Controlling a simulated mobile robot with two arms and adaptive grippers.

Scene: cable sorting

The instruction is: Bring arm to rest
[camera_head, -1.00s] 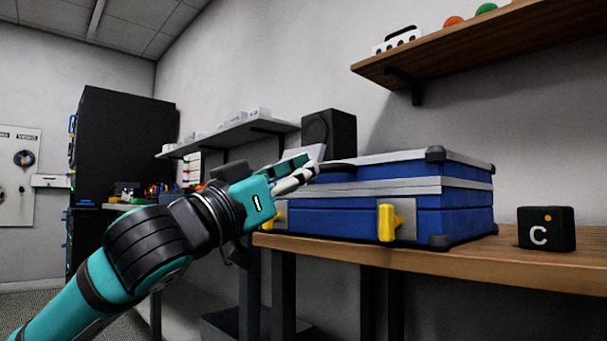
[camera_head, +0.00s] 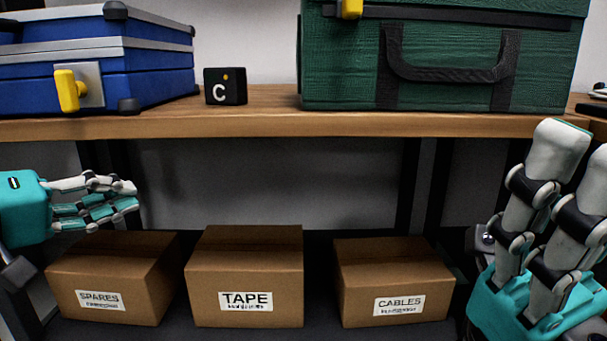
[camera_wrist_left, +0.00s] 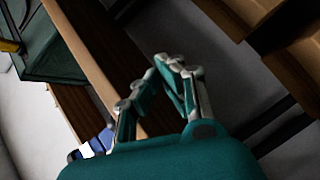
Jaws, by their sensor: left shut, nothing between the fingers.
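My left gripper (camera_head: 132,196) comes in from the left in the head view, below the workbench's front edge and above the box marked SPARES. It is shut and empty. In the left wrist view its fingertips (camera_wrist_left: 174,67) meet in a point with nothing between them. My right gripper (camera_head: 580,150) stands large at the right edge of the head view, fingers up, in front of the bench. It is partly cut off by the frame, and its opening cannot be judged.
Below stand cardboard boxes marked SPARES (camera_head: 130,270), TAPE (camera_head: 245,262) and CABLES (camera_head: 390,270). The space between my grippers is clear above the boxes.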

